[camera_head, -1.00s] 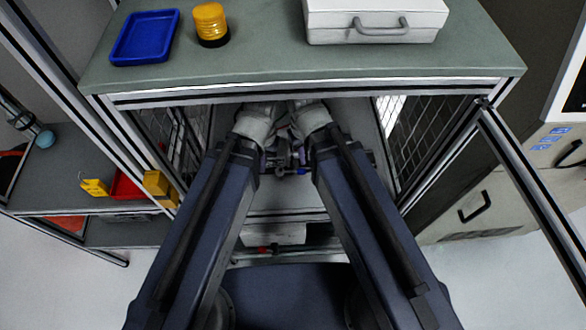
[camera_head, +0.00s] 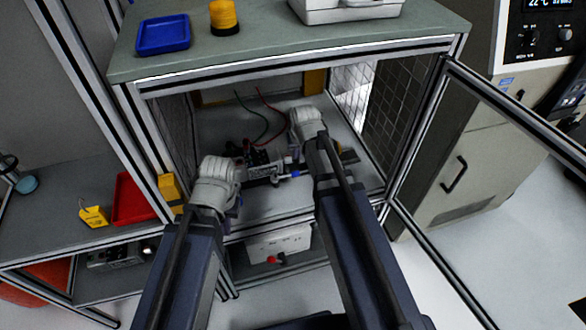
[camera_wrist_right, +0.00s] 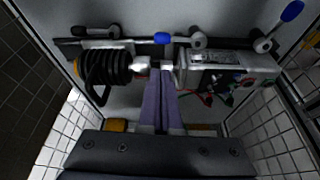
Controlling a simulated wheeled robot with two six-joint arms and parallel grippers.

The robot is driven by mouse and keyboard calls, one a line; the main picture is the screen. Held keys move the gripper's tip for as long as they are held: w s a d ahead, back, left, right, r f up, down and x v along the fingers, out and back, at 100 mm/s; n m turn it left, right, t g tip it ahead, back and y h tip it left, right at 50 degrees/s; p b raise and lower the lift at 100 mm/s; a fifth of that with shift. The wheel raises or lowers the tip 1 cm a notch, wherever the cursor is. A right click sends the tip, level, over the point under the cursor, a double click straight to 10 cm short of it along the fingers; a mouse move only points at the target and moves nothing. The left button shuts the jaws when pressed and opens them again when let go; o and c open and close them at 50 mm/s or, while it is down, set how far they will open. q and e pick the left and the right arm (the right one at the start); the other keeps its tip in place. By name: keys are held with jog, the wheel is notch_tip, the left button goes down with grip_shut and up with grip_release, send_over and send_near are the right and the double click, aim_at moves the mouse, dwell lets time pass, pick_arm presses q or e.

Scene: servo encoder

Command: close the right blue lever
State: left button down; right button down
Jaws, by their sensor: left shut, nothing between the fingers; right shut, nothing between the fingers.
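The right blue lever (camera_head: 295,174) shows at the front of the device in the cabinet. In the right wrist view, which looks from the opposite side, its blue tip (camera_wrist_right: 161,38) lies sideways, roughly along the dark rail. The other blue lever (camera_wrist_right: 291,10) sticks out at a slant from its pivot. My right gripper (camera_wrist_right: 162,74) is shut and empty, its two purple fingers together by the shaft between black coil and silver body, apart from the blue tip in the picture. My left gripper (camera_head: 238,172) is shut at the device's left end; its fingertips are mostly hidden.
The black ribbed coil (camera_wrist_right: 105,67) and silver body (camera_wrist_right: 228,69) sit beside my right fingers. Red and dark wires (camera_head: 268,112) rise behind. Mesh walls (camera_head: 388,112) flank the cabinet, and its open door frame (camera_head: 520,120) stands at right. A blue tray (camera_head: 163,35) is on top.

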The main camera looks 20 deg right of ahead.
aim_at(286, 175)
jog(key=b+x, duration=0.9)
jog(key=x, duration=0.1)
jog(key=shift+f, duration=0.1)
jog(key=shift+s, duration=0.15)
dwell(0.4)
jog(key=shift+s+m, duration=0.15)
jog(key=shift+m, duration=0.15)
